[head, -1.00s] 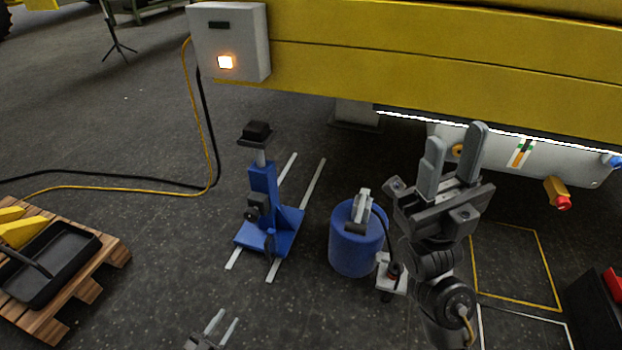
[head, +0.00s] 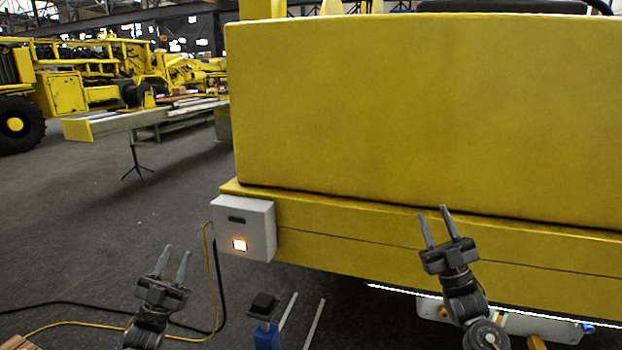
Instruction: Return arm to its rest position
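My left gripper (head: 173,263) is at the lower left of the head view, raised with its two fingers apart and nothing between them. It appears left of the grey box with the lit button. My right gripper (head: 435,228) is right of centre, in front of the yellow machine body. Its fingers point up, stand apart and hold nothing. Both forearms rise from the bottom of the view.
The large yellow machine (head: 420,110) fills the right half. The grey control box (head: 245,228) with a glowing button is mounted on it. A blue jack stand (head: 266,335) shows at the bottom. Yellow and black cables run at the left. Open floor (head: 110,235) lies left.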

